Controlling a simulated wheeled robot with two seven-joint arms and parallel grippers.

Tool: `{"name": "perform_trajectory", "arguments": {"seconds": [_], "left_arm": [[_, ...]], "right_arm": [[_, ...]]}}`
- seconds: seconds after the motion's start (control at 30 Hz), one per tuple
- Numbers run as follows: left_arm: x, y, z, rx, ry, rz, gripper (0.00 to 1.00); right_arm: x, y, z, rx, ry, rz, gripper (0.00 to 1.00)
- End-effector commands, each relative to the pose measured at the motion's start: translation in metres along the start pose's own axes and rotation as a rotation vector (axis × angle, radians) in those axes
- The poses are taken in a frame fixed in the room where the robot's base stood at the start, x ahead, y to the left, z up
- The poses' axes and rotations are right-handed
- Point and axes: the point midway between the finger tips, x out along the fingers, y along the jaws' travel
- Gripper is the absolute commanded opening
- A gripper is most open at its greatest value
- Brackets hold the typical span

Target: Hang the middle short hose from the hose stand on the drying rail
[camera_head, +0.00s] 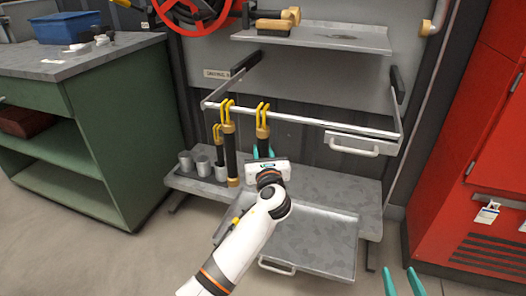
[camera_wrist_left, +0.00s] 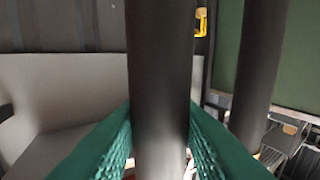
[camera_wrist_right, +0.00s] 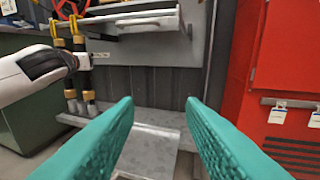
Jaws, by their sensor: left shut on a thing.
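My left gripper (camera_head: 263,153) is shut on a dark hose with a brass collar and yellow hooks (camera_head: 262,124). In the left wrist view this hose (camera_wrist_left: 160,75) stands upright between the teal fingers. Its hooks are at the front bar of the drying rail (camera_head: 320,122); I cannot tell whether they bear on it. A second dark hose (camera_head: 230,155) hangs upright to its left, its yellow hooks at the bar. A shorter hose (camera_head: 219,147) stands behind it at the hose stand's cups (camera_head: 203,163); the left cups look empty. My right gripper (camera_head: 401,275) is open and empty, low at right.
A grey bench (camera_head: 325,190) with a lower step lies under the rail. A shelf (camera_head: 310,38) with a brush is above. A green workbench (camera_head: 105,130) stands left and a red cabinet (camera_head: 470,170) right. The bar right of the held hose is free.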

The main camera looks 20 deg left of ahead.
Motion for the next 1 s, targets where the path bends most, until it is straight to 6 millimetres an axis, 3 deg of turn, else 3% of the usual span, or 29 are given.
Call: {"name": "perform_trajectory", "arguments": {"seconds": [0.23,0.27,0.4,0.77,1.0], "left_arm": [[0.0,0.0,-0.001,0.0,0.003,0.001,0.0],[0.0,0.0,-0.001,-0.001,0.003,0.001,0.32],[0.0,0.0,-0.001,-0.001,0.002,0.001,0.54],[-0.003,0.0,0.001,0.001,-0.002,0.0,0.54],[-0.032,0.0,-0.001,0.0,-0.003,0.002,0.54]], "right_arm": [[0.0,0.0,0.0,0.0,-0.002,0.0,0.36],[0.0,0.0,0.0,0.0,-0.001,0.0,0.36],[0.0,0.0,0.0,0.0,-0.001,0.0,0.36],[0.0,0.0,-0.001,0.0,0.01,-0.001,0.36],[-0.01,-0.005,-0.031,-0.002,0.22,-0.013,0.36]]}}
